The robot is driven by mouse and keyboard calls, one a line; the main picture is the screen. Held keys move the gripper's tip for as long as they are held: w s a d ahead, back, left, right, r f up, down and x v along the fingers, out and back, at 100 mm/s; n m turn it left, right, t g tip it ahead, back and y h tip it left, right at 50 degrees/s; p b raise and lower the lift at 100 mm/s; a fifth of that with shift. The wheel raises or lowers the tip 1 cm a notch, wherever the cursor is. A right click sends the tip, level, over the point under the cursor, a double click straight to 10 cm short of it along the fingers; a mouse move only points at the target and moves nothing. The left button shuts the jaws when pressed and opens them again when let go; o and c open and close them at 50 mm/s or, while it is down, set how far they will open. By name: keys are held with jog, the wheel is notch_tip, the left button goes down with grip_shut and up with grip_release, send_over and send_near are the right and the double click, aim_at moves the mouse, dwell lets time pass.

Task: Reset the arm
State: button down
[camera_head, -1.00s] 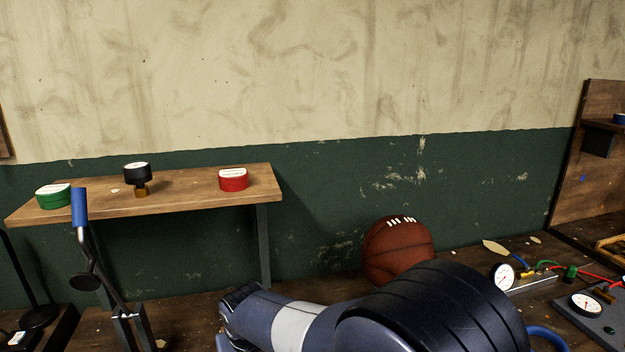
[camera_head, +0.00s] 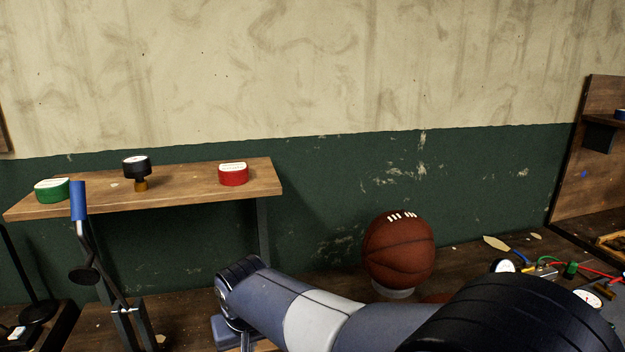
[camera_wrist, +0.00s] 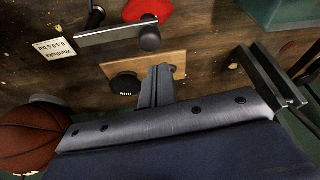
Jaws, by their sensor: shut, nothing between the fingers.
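My arm (camera_head: 320,315) reaches from the lower right toward the left in the head view, and its gripper end is not clear there. In the wrist view my gripper (camera_wrist: 158,72) points at the wooden work surface, its fingers together and empty. A brown basketball (camera_head: 398,248) rests on a pale ring (camera_head: 393,293) behind my arm. The ball also shows at the left edge of the wrist view (camera_wrist: 28,138), apart from the fingers.
Gauges and hoses (camera_head: 560,268) lie at the right.

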jog(key=x, duration=0.5)
jog(key=shift+s+d+f, duration=0.1)
jog(key=shift+s+f, duration=0.05)
jog(key=w+d+m+h+p, duration=0.2)
jog(key=w+m, duration=0.4)
jog(key=w, duration=0.6)
jog(key=s+b+v, duration=0.1)
jog(key=v, duration=0.9)
jog(key=shift+d+f, duration=0.1)
